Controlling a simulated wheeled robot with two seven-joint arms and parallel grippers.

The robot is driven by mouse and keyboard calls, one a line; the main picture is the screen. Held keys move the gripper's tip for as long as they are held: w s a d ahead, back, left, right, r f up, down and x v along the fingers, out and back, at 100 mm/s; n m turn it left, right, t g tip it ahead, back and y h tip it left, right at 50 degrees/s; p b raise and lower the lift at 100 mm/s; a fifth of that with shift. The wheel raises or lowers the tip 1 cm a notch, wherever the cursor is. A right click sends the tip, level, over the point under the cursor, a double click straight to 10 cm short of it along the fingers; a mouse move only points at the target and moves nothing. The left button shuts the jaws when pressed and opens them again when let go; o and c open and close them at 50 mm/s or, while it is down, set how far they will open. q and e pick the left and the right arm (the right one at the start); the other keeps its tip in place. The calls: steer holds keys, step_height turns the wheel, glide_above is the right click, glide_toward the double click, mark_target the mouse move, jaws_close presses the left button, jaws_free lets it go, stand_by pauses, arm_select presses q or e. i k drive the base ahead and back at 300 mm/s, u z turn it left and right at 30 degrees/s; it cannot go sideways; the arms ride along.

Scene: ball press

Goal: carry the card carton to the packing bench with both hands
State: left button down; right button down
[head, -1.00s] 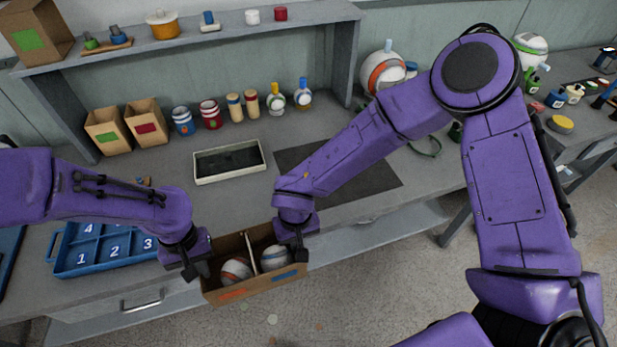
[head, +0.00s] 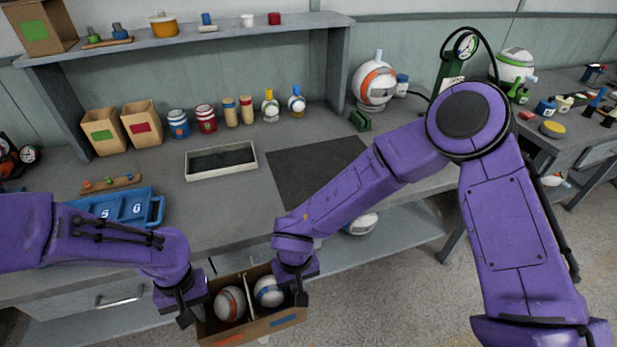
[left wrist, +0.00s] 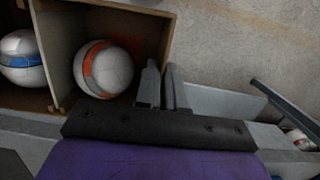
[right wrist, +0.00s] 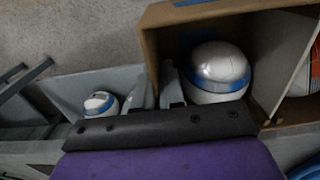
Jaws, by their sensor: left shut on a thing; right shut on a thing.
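The open card carton (head: 262,328) is in front of the bench, low in the head view. A divider splits it into two compartments. An orange-striped ball (head: 230,304) is in the left one and a blue-striped ball (head: 268,291) in the right one. My left gripper (head: 188,311) is shut on the carton's left side wall; the left wrist view shows its fingers (left wrist: 162,88) either side of that wall. My right gripper (head: 300,291) is shut on the right side wall; its fingers (right wrist: 158,88) also show in the right wrist view.
The grey bench (head: 220,215) runs behind the carton. It bears a shallow tray (head: 221,161), a dark mat (head: 318,170), a blue numbered tray (head: 130,207) and small card boxes (head: 142,126). A lower shelf holds another ball (head: 361,224).

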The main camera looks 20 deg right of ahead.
mark_target(326, 167)
steer(key=k, duration=0.35)
steer(key=z, duration=2.05)
steer(key=i, duration=1.25)
steer(key=u, duration=2)
